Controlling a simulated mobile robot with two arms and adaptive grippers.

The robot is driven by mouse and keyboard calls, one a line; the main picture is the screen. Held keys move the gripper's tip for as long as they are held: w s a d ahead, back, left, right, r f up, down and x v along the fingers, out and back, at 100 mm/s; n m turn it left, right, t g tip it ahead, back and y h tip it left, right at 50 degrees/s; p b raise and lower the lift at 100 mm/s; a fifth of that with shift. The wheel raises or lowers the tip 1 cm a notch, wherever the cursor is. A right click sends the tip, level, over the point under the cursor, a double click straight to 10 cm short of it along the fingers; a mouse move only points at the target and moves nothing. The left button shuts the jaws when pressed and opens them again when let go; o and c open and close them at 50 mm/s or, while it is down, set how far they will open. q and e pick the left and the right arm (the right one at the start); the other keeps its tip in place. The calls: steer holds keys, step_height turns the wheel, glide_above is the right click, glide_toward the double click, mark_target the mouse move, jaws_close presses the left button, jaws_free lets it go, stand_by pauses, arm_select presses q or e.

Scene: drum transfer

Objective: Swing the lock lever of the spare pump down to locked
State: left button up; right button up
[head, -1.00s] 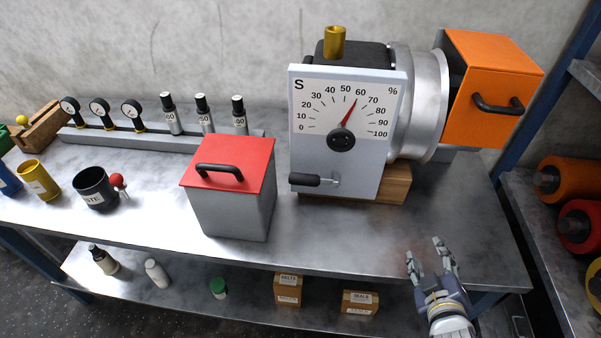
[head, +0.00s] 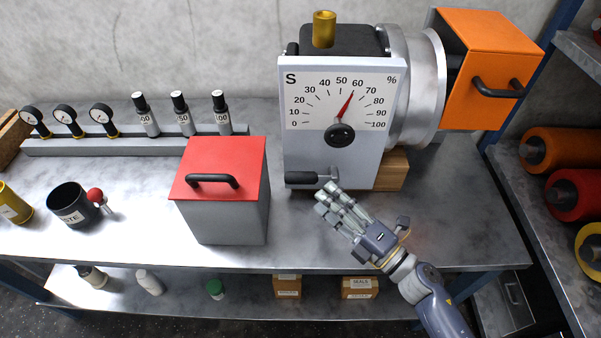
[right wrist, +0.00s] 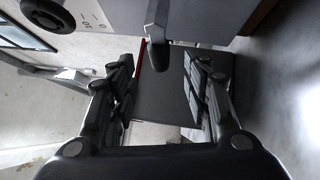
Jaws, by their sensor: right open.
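The spare pump (head: 330,150) is a pale grey panel marked S, with a percent dial whose red needle stands near 60. Its lock lever (head: 308,179) sits at the panel's bottom left; the black grip points left, about level. My right gripper (head: 328,199) is open, just below and right of the lever, fingers pointing up and left towards it. In the right wrist view the lever's dark grip (right wrist: 158,45) shows ahead, in line with the gap between the open fingers (right wrist: 160,82). The gripper holds nothing. My left gripper is not in view.
A grey box with a red lid (head: 218,168) stands just left of the lever. A wooden block (head: 391,171) is under the pump, and an orange box (head: 485,70) is at its right. A black cup (head: 72,206) stands left. The bench front right is clear.

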mark_target(302, 177)
steer(key=p+x, duration=0.1)
steer(key=x, duration=0.6)
steer(key=shift+w+a+r+p, duration=0.15)
steer(key=shift+w+r+p, duration=0.05)
steer(key=shift+w+p, duration=0.15)
steer(key=shift+w+a, duration=0.3)
steer(key=shift+a, duration=0.15)
jaws_close()
